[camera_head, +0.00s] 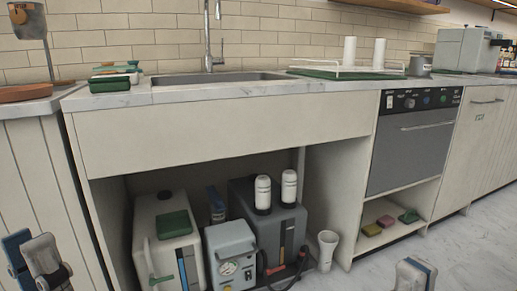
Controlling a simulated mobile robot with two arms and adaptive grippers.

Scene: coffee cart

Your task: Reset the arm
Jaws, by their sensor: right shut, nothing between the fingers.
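My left gripper (34,258) is at the lower left corner, in front of the left cabinet panel. Its two fingertips point up; I cannot tell how far apart they are. My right gripper (416,272) is at the bottom edge toward the right, above the floor. It is shut and empty, with only its tip in view. Neither gripper touches the counter or the cabinets. Most of both arms is out of view.
The counter (215,97) has a sink (210,80) and a green tray (345,74). The open cabinet below holds a white canister (153,235) and a grey machine (232,250). A white cup (327,249) stands at its right. Floor (470,250) at right is clear.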

